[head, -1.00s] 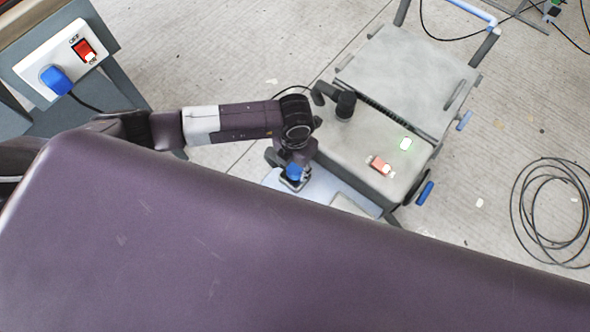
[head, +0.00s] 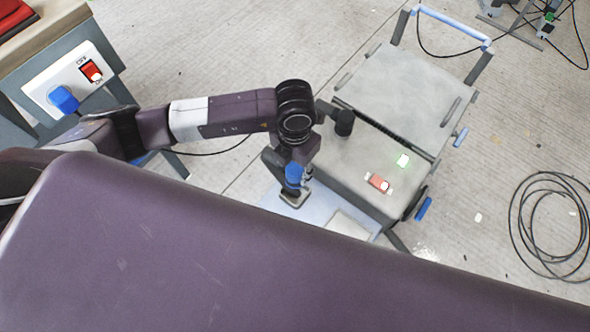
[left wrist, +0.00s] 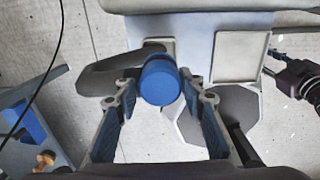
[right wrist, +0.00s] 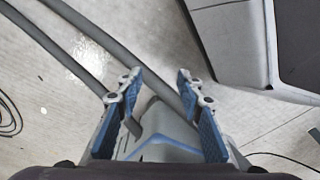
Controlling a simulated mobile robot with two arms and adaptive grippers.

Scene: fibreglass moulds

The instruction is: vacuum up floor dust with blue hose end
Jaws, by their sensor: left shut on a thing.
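The cart shows a green light (head: 403,161) and a red switch (head: 379,183). I cannot tell floor dust apart from small pale flecks (head: 478,217).
A wall socket panel (head: 72,85) with a blue plug and red switch is at the left. A coiled black cable (head: 552,225) lies on the floor at the right. Concrete floor (head: 230,50) is open behind my left arm.

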